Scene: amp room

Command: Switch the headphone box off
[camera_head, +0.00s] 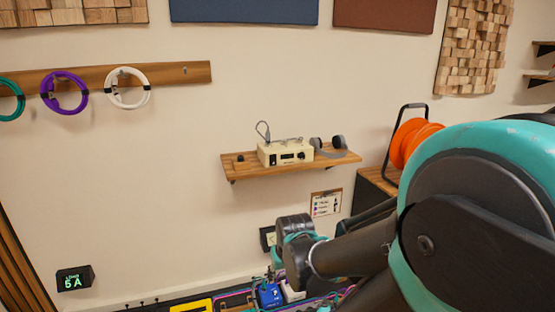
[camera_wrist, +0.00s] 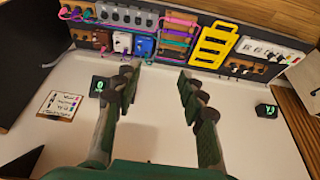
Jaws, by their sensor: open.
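The cream box on the wall shelf, apparently the headphone box (camera_head: 285,153), has a dark display, knobs on its front and a cable looping up from its top. Dark headphones (camera_head: 328,145) lie to its right. Whether it is on is too small to tell. My gripper (camera_wrist: 160,82) is open and empty in the wrist view, its two fingers wide apart. In the head view my arm's end is low, below and slightly right of the shelf; the fingertips cannot be made out there. The box does not show in the wrist view.
The wooden shelf (camera_head: 240,168) juts from the wall. Below is a board with a blue plug (camera_wrist: 143,46), a yellow piece (camera_wrist: 214,45), switches and cables. A load display (camera_head: 73,278) reads 5 A. An orange reel (camera_head: 411,140) stands right.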

